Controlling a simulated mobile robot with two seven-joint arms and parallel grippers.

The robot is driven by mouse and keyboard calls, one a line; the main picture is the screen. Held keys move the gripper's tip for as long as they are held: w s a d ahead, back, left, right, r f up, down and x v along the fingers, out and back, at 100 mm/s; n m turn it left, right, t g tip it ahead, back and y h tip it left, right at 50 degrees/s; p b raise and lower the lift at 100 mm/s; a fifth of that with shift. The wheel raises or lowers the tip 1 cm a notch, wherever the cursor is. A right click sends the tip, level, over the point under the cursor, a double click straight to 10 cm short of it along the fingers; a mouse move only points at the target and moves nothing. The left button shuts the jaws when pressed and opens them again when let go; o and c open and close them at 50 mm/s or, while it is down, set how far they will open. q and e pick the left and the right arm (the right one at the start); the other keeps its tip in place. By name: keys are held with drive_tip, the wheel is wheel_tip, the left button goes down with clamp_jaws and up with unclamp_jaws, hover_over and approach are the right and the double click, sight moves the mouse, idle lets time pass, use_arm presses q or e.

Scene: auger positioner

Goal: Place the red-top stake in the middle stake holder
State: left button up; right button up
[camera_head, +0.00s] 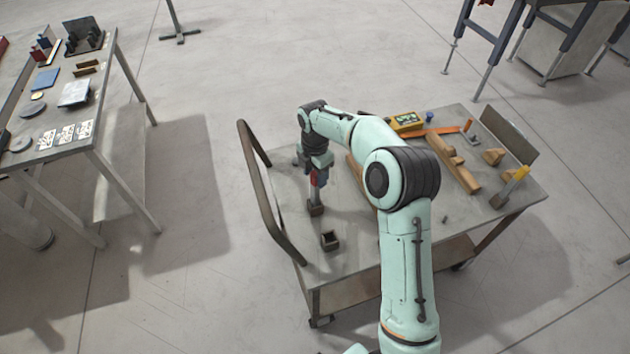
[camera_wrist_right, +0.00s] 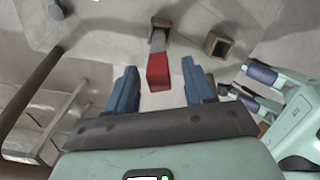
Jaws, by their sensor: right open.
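The red-top stake (camera_wrist_right: 158,73) stands upright with its metal shaft in a brown square holder (camera_head: 315,209), near the left side of the cart. My right gripper (camera_head: 318,176) points down over it. In the wrist view the right gripper's blue fingers (camera_wrist_right: 159,66) are open, one on each side of the red top, with gaps to both. A second, empty square holder (camera_head: 330,241) sits closer to the cart's front edge; it also shows in the wrist view (camera_wrist_right: 218,44). A yellow-top stake (camera_head: 516,178) leans in a holder (camera_head: 500,199) at the cart's right.
The cart (camera_head: 395,250) has a dark handle bar (camera_head: 262,195) on its left. Wooden pieces (camera_head: 455,165), a yellow device (camera_head: 406,121) and an upright plate (camera_head: 508,133) occupy its back and right. A small bolt (camera_head: 445,218) lies near the front. Another table (camera_head: 60,145) stands left.

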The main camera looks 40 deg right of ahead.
wheel_tip(320, 180, up, 7)
drive_tip(key=shift+r+p, duration=0.15)
drive_tip(key=shift+p, duration=0.25)
idle(0.4)
